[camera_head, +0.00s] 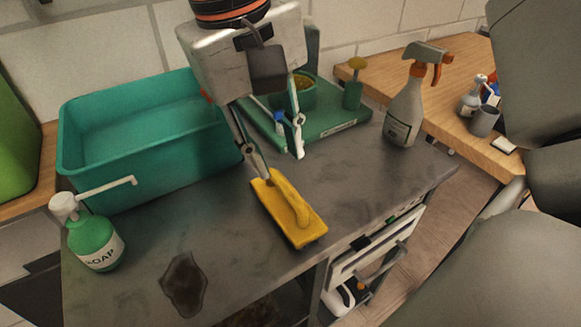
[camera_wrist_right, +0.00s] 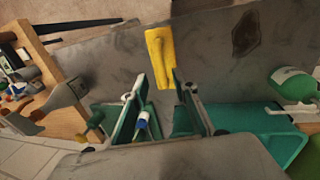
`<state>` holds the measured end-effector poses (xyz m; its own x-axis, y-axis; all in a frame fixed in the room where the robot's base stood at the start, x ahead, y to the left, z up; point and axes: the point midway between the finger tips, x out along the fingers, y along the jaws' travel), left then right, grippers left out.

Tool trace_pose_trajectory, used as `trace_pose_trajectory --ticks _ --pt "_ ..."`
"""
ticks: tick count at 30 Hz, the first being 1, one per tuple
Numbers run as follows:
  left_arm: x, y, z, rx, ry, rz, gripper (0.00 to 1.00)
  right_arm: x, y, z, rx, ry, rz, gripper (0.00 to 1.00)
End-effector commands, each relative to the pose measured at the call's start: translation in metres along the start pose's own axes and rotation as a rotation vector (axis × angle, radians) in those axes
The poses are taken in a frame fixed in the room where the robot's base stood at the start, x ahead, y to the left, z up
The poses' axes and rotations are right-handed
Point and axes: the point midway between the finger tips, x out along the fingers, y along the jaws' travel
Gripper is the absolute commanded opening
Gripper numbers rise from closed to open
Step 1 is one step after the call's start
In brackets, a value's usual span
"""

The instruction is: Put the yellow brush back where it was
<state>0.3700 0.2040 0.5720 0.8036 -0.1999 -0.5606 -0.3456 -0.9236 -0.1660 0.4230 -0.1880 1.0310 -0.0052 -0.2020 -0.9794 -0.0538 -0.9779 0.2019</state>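The yellow brush (camera_head: 283,212), a flat block with a raised handle, lies on the dark grey counter (camera_head: 215,215). In the right wrist view the brush (camera_wrist_right: 159,50) shows just beyond the fingertips. My right gripper (camera_head: 279,167) is open and empty over the counter, its fingers spread. In the head view one fingertip overlaps the brush's far end; I cannot tell whether it touches. The right gripper's two fingers also show in the wrist view (camera_wrist_right: 154,87), with the brush's near end close to one of them. My left gripper is not in view.
A teal basin (camera_head: 150,160) stands at the back left, and a green tray (camera_head: 335,127) with a pot sits behind the gripper. A soap bottle (camera_head: 95,242), a dark stain (camera_head: 183,284) and a spray bottle (camera_head: 404,112) are on the counter. The front middle is fairly clear.

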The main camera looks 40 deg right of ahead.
Motion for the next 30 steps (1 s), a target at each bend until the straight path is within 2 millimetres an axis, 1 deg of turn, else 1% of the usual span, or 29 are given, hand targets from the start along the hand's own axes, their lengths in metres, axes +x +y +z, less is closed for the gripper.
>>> trace_pose_trajectory --ticks 1,3,7,17,26,30 --pt "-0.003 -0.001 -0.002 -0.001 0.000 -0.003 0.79 -0.013 0.001 0.001 0.003 0.008 0.000 0.28" --pt "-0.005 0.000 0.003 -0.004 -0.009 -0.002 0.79 -0.022 0.000 0.001 0.001 0.007 0.000 0.28" --pt "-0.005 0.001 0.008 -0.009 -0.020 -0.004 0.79 -0.031 0.000 0.000 0.001 0.002 0.000 0.28" --pt "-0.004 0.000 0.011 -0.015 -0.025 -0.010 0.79 -0.032 0.000 0.000 -0.001 -0.002 0.001 0.28" --pt "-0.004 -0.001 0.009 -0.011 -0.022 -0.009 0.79 -0.032 0.000 0.000 -0.001 -0.001 0.000 0.28" --pt "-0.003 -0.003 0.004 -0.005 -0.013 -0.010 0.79 -0.032 0.000 0.000 -0.001 -0.001 0.000 0.28"
